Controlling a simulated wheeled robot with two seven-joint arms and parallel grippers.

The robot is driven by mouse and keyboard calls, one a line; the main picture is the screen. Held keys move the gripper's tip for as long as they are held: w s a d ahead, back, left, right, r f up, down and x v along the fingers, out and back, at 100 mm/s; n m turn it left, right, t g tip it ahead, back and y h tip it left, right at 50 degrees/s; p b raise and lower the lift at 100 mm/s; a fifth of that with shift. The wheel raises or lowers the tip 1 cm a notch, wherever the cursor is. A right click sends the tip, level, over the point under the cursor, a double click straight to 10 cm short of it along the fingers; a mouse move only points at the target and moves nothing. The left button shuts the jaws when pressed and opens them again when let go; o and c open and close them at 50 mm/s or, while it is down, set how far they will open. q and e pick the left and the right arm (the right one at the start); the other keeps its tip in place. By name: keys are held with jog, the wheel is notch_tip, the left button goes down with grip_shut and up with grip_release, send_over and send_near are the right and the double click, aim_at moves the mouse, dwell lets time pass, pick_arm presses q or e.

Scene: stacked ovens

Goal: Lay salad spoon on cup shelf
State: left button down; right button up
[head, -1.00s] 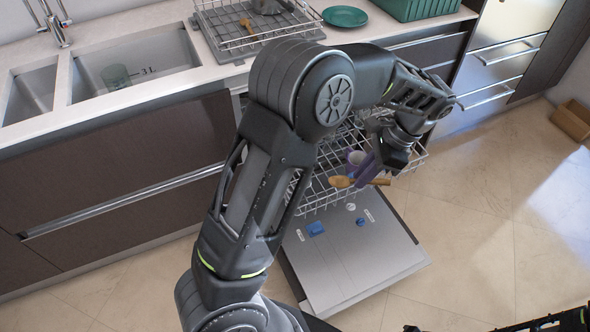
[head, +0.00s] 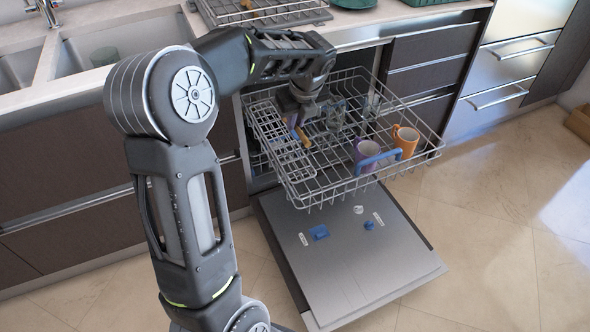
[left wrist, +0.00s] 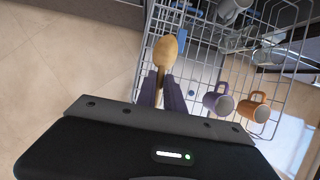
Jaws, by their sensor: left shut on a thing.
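My left gripper (head: 294,122) is shut on the wooden salad spoon (head: 304,138), above the left part of the dishwasher's upper rack. In the left wrist view the spoon (left wrist: 166,50) stands out past the purple fingertips (left wrist: 160,82), bowl outward. The cup shelf (head: 273,142) appears as the narrow wire grid along the rack's left side. The gripper is over or beside its right edge; I cannot tell whether the spoon touches it. My right gripper is out of view.
A purple mug (head: 367,153) and an orange mug (head: 404,141) stand in the rack's front right. A glass (head: 335,115) stands behind them. The dishwasher door (head: 350,250) is folded down below the rack. The counter with the sink (head: 125,42) is behind my arm.

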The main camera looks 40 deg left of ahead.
pick_arm(q)
jog(key=shift+a+r, duration=0.1)
jog(key=shift+a, duration=0.05)
send_over(293, 157)
jog(key=d, duration=0.1)
jog(key=shift+s+d+f+b, duration=0.1)
jog(key=shift+s+f+b, duration=0.1)
jog(key=shift+f, duration=1.1)
jog(key=shift+s+d+f+b, duration=0.1)
jog(key=shift+s+f+b, duration=0.1)
jog(key=shift+f, duration=1.05)
jog(key=shift+f+b, duration=0.55)
jog(key=shift+f, duration=1.95)
jog(key=shift+f, duration=0.65)
